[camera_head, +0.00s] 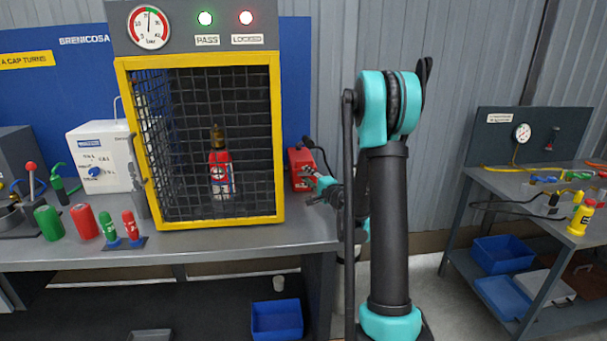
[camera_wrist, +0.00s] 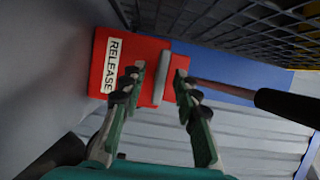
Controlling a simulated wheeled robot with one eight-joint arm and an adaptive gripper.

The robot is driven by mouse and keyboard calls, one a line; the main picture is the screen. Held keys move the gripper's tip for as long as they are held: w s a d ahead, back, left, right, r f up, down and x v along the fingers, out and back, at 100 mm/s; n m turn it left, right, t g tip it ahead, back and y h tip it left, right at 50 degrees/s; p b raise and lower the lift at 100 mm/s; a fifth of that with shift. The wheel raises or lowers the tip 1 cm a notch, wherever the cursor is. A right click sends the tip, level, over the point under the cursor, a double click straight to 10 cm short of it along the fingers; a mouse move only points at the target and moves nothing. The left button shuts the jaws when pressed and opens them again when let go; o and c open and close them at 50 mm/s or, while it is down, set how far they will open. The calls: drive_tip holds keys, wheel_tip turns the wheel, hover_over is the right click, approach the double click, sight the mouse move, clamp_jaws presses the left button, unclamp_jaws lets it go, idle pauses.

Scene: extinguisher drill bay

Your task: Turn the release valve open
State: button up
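The release valve is a red box labelled RELEASE, at the right side of the mesh cage in the head view (camera_head: 300,160). It also shows in the wrist view (camera_wrist: 130,50). A grey bar handle (camera_wrist: 162,78) stands on its face. My gripper (camera_wrist: 158,82) is open, with one finger on each side of the handle; I cannot tell whether either finger touches it. In the head view my gripper (camera_head: 318,190) is small and beside the box, partly covering it.
The yellow-framed cage (camera_head: 278,140) holds a red extinguisher (camera_head: 221,172). Above it are a gauge (camera_head: 149,27), a lit green PASS lamp (camera_head: 205,18) and a lit red LOCKED lamp (camera_head: 246,17). A dark rod-like part (camera_wrist: 285,105) lies right of my gripper.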

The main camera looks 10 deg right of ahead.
clamp_jaws()
idle(0.5)
drive_tip(key=n+g, duration=0.1)
drive_tip(key=n, duration=0.2)
drive_tip(key=shift+a+r+h, duration=0.1)
drive_tip(key=shift+h, duration=0.3)
drive_tip(key=shift+n+g+h, duration=0.5)
drive_tip(key=shift+n+h, duration=0.2)
drive_tip(key=shift+n, duration=0.8)
unclamp_jaws()
